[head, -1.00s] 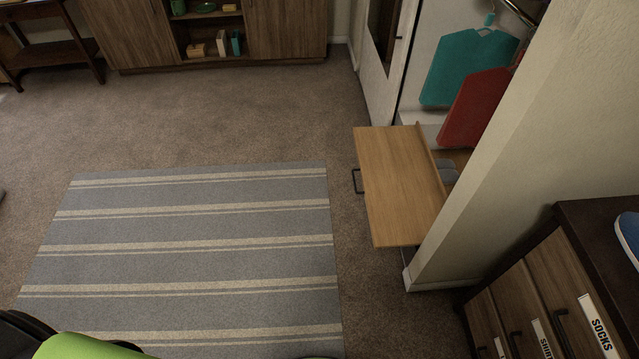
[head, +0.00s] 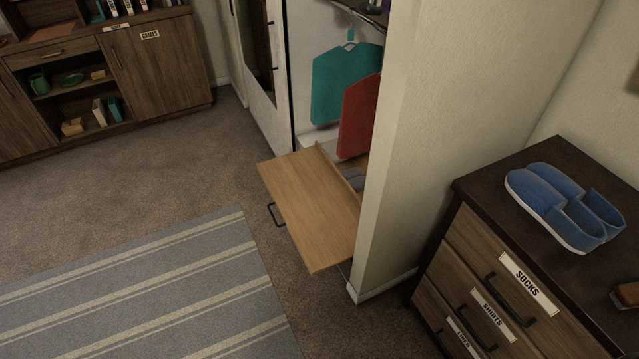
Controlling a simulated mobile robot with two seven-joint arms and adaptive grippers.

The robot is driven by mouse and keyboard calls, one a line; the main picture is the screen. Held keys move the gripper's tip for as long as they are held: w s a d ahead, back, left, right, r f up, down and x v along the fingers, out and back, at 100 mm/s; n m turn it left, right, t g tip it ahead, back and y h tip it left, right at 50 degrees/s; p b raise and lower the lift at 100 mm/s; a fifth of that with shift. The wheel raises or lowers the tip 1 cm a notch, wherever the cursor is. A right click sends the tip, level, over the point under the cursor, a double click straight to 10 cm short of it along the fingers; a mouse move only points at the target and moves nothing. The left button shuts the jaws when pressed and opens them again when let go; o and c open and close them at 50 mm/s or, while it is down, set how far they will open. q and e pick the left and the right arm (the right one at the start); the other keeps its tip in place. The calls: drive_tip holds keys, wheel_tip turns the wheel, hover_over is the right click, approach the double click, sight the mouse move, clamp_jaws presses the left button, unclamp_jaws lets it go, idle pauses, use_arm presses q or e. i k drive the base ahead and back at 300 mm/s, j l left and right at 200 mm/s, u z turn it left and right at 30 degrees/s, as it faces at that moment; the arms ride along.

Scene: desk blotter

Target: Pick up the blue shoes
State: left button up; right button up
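A pair of blue shoes (head: 545,196) with pale soles sits side by side on the dark top of the dresser (head: 494,178) at the right. Both shoes show nearly whole, and nothing covers them. Neither of my grippers shows in the head view now, so I cannot see where they are relative to the shoes.
A brown object (head: 627,293) lies at the dresser top's right edge. A wall corner (head: 398,150) stands left of the dresser. An open wooden drawer or board (head: 308,208) juts from the closet. Carpet and a striped rug (head: 150,290) lie clear at the left.

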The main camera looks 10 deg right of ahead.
sight(580, 222)
drive_tip(key=z, duration=1.9)
